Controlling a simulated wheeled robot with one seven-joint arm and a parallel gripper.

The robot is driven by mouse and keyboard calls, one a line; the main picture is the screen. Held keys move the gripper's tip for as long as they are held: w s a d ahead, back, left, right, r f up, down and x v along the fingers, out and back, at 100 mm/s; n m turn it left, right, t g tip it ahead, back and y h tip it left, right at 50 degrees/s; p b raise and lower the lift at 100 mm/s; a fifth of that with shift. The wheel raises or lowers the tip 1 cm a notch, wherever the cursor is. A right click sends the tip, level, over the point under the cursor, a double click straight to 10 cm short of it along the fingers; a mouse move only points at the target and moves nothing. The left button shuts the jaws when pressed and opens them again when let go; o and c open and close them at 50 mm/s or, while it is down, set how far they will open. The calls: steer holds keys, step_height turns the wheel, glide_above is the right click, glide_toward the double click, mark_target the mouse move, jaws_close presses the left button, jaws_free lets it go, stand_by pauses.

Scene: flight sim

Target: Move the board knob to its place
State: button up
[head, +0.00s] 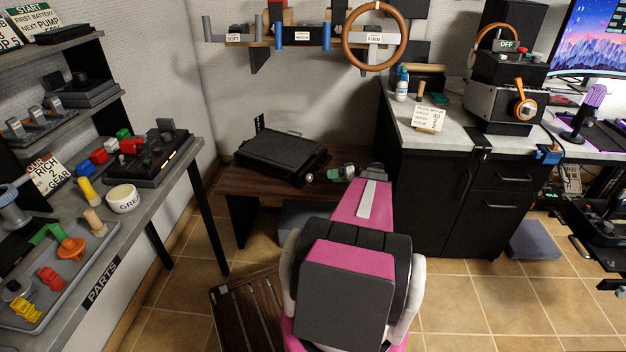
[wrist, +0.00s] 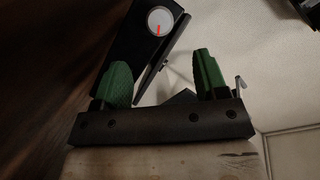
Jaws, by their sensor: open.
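A round white knob face with a red line (wrist: 160,21) shows at the top of the wrist view, on a black box-like part (wrist: 128,42). I cannot tell whether this is the board knob. My gripper (wrist: 163,60) has green fingers standing wide apart with nothing between them; the knob face is beyond the fingertips. In the head view my gripper (head: 347,173) is small, low over the right end of the dark wooden bench (head: 245,182), right of a flat black case (head: 278,154). My pink arm partly hides the bench.
A grey parts table (head: 150,205) on the left holds a black board with controls (head: 150,158), coloured blocks, a grease tub (head: 123,198) and a tray of parts (head: 75,275). A black cabinet (head: 440,195) stands close right of my arm. Tiled floor is open at lower right.

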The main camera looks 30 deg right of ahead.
mark_target(312, 178)
steer(key=x, duration=1)
steer(key=shift+w+a, duration=0.1)
steer(key=shift+a, duration=0.15)
steer(key=c, duration=0.9)
